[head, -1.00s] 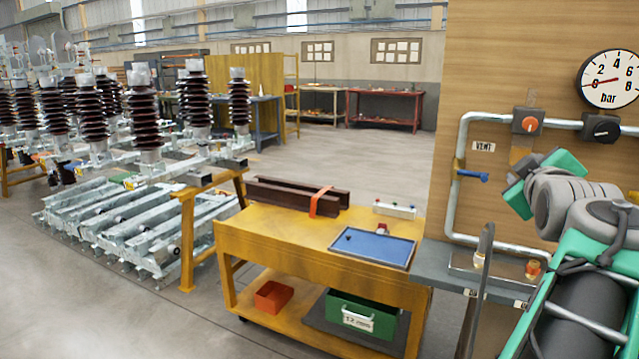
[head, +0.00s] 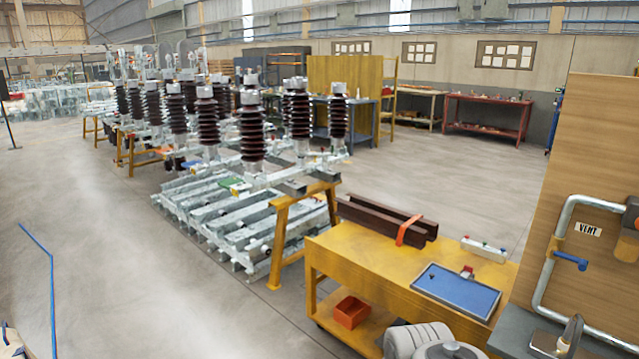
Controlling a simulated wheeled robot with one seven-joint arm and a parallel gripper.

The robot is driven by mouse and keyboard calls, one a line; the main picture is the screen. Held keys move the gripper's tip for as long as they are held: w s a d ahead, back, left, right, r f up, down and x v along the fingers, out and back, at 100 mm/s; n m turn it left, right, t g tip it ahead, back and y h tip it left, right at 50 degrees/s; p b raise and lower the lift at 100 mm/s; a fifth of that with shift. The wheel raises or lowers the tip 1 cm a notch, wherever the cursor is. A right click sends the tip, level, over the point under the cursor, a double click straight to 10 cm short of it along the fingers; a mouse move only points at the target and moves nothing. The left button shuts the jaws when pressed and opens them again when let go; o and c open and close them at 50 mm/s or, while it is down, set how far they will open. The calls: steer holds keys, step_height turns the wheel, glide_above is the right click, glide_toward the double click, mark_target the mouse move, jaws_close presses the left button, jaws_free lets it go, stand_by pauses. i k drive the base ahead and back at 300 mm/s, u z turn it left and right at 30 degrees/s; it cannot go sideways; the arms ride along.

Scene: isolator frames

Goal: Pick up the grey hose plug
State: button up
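I cannot make out the grey hose plug for certain. A grey, upright rounded piece (head: 571,333) stands at the grey shelf by the wooden panel, at the lower right of the head view, and may be a hose end. A tiny dark item (head: 432,276) lies on the blue tray (head: 462,300) on the yellow cart; it is too small to identify. Grey rounded links of my own arm show at the bottom edge. My gripper is out of view.
The yellow cart (head: 365,262) carries brown beams (head: 385,219), a white block with coloured knobs (head: 484,249) and, below, an orange bin (head: 351,312). A wooden panel (head: 592,150) with piping (head: 547,272) stands right. Insulator racks (head: 225,215) fill the middle left; floor (head: 120,280) is clear at left.

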mark_target(568, 335)
steer(key=z, duration=1.55)
